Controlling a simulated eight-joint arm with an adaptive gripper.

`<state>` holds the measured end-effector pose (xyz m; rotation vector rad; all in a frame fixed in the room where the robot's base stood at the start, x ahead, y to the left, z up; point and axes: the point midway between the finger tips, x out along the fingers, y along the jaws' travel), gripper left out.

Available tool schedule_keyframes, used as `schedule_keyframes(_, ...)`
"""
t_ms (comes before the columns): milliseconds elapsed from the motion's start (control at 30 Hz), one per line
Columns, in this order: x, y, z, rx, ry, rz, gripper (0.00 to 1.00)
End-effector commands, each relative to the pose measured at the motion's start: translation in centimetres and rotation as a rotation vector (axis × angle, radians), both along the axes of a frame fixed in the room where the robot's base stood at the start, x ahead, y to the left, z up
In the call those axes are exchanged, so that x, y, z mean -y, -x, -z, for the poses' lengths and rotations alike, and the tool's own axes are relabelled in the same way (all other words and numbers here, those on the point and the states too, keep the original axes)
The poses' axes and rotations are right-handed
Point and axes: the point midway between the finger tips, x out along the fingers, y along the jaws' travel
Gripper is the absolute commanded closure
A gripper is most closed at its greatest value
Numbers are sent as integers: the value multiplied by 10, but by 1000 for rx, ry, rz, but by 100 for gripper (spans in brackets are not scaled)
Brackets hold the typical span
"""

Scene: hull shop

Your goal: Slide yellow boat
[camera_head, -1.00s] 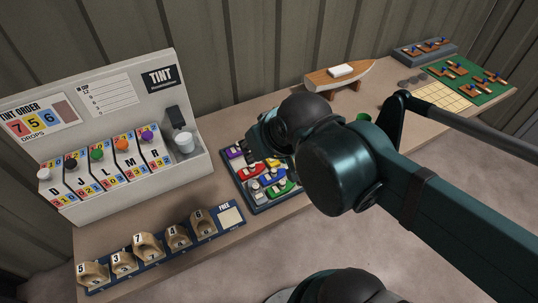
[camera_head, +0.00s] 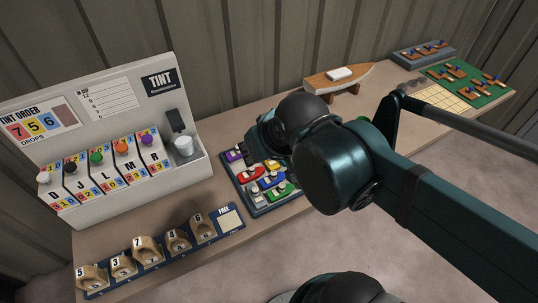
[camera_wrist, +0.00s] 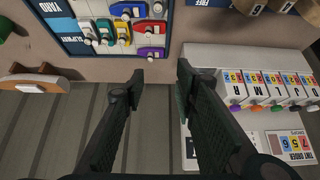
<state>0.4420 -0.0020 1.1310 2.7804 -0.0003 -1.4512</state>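In the wrist view, the yellow boat (camera_wrist: 122,31) lies between a green boat (camera_wrist: 105,31) and a red boat (camera_wrist: 150,27). A purple boat (camera_wrist: 151,53) sits at the tray edge nearest my fingers, and a blue boat (camera_wrist: 126,10) is farther in. My gripper (camera_wrist: 160,72) is open and empty, with its fingertips apart from the boats. In the head view my arm hides the gripper's fingers and part of the tray.
The tint dispenser (camera_head: 125,110) stands left of the tray. A row of numbered wooden holders (camera_head: 145,248) lies in front of it. A wooden boat model (camera_head: 340,78) is at the back, and a green board (camera_head: 470,82) lies at the far right. Bench space right of the tray is partly hidden.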

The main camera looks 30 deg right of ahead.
Motion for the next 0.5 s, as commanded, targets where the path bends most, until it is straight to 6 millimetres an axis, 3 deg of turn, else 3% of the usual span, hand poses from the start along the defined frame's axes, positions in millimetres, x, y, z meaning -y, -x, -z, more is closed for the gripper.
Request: schedule_keyframes(500,18,-40,6,-107,32,-16,71)
